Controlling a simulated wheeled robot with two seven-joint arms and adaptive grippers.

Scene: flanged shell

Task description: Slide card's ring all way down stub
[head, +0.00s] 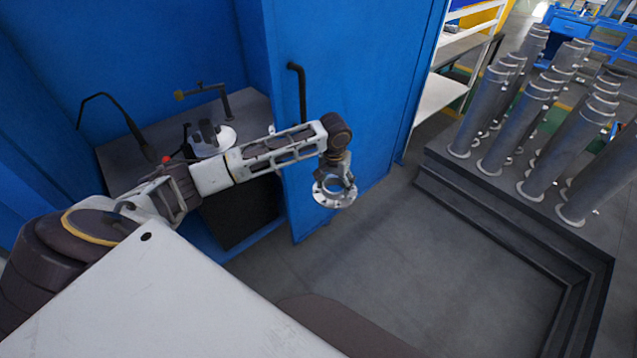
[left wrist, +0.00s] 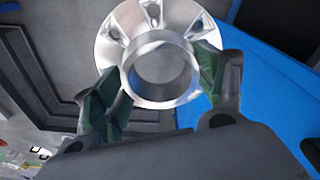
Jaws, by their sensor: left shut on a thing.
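My left gripper (head: 337,180) hangs in front of the blue cabinet door, pointing down. It is shut on a silver flanged ring (head: 334,203), which hangs above the grey floor. In the left wrist view, the green-padded fingers (left wrist: 157,72) press on both sides of the short collar of the flanged ring (left wrist: 118,48). The flange is wide and has ribs and holes. I see no card, and I cannot make out which thing is the stub. My right gripper is not in view.
Several grey tubes (head: 545,105) stand slightly tilted on a dark stepped platform (head: 510,210) at the right. A blue cabinet door (head: 350,75) stands open behind my arm. A grey bench (head: 128,160) with small fixtures is inside. The floor (head: 410,265) between is clear.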

